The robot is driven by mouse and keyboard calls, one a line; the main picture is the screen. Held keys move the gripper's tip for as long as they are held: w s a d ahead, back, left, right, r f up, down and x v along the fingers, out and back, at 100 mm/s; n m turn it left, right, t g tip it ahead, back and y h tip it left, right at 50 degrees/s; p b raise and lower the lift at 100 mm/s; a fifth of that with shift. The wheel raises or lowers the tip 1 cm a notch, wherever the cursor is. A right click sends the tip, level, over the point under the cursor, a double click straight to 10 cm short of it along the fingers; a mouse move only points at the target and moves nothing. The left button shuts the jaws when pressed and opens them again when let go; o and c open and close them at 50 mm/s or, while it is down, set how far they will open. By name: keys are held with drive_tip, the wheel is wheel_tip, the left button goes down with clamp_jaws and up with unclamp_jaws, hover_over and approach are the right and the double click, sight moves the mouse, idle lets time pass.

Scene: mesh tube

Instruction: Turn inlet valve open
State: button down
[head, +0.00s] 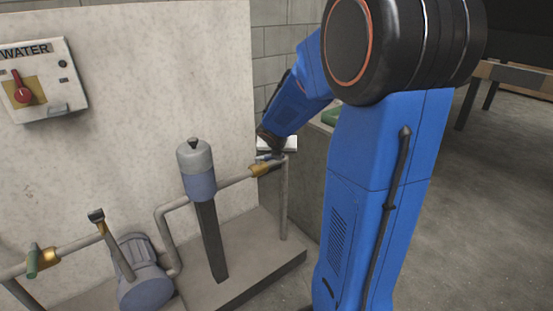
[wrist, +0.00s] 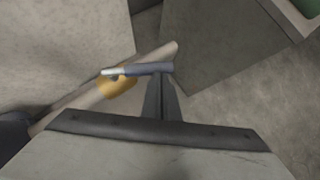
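A brass valve (head: 262,169) with a blue lever sits on the grey pipe right of the filter. In the wrist view, its brass body (wrist: 117,87) shows with the blue-grey lever (wrist: 150,68), pale at its left end. My gripper (head: 278,152) is at this lever. In the wrist view, its dark fingers (wrist: 161,82) are close together and look shut, with their tips at the lever's right part. I cannot tell whether the lever is between them. Another brass valve (head: 46,255) with a green lever (head: 32,262) is at the far left.
A WATER switch box (head: 42,82) with a red knob hangs on the pale wall panel. A blue-grey filter (head: 199,176) and a pump (head: 143,283) stand near the plinth (head: 245,268). A table (head: 515,75) is at the back right; open floor lies before it.

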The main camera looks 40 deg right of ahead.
drive_tip(key=shift+w+d, duration=1.25)
drive_tip(key=shift+w, duration=0.15)
drive_tip(key=shift+r, duration=0.1)
